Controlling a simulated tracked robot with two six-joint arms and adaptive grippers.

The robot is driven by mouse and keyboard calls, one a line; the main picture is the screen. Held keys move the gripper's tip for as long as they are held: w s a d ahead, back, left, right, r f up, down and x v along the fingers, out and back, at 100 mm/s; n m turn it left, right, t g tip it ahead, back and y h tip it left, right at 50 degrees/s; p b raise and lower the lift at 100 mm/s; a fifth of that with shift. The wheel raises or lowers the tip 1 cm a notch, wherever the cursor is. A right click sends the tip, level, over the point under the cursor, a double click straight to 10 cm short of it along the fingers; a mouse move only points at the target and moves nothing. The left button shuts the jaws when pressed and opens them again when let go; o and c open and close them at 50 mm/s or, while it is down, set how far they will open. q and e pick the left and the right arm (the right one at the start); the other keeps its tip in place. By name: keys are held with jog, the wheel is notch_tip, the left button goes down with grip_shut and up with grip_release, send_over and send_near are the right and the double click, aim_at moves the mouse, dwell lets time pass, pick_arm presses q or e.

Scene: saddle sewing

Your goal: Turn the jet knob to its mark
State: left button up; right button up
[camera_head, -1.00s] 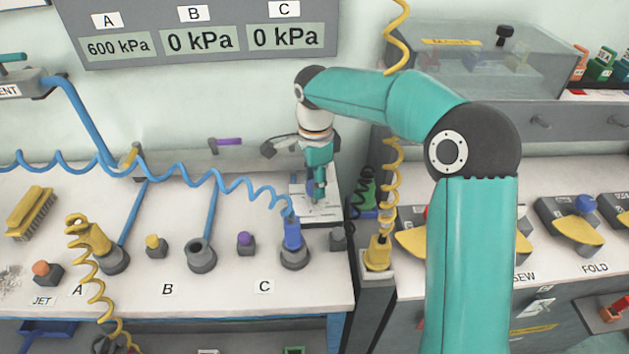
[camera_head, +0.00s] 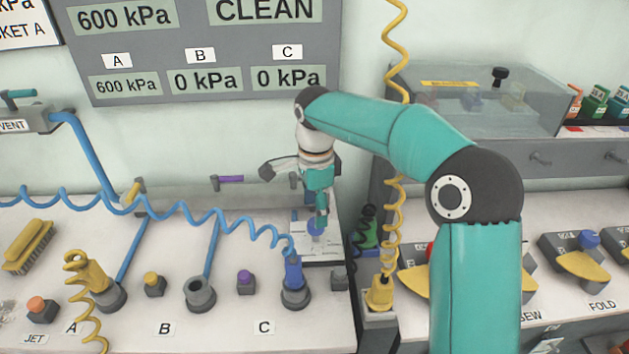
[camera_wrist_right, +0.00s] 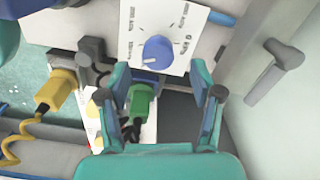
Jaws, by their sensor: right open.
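A blue round knob (camera_wrist_right: 157,52) sits on a white dial plate (camera_wrist_right: 133,20) with printed marks around it. A pale pointer line shows on the knob, toward the lower left in the right wrist view. In the head view the blue knob (camera_head: 316,229) is on the plate at the bench's right end, partly behind my right gripper (camera_head: 321,210). A JET label (camera_head: 34,339) lies beside an orange-capped knob (camera_head: 41,308) at the bench's left. My left gripper is out of view.
A blue plug (camera_head: 292,272) stands in socket C, with a coiled blue hose. A yellow plug (camera_head: 90,270) stands at socket A. A green connector (camera_wrist_right: 142,103) and a yellow connector (camera_wrist_right: 56,90) are near the dial. The display (camera_head: 270,12) reads CLEAN.

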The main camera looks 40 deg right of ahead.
aim_at(316, 231)
notch_tip(316, 231, up, 8)
jog(key=shift+r, duration=0.2)
dwell(0.3)
notch_tip(316, 231, down, 13)
jog(key=n, duration=1)
jog(key=shift+d+r+n, duration=0.1)
jog(key=shift+r+n, duration=0.05)
jog(key=shift+n, duration=0.25)
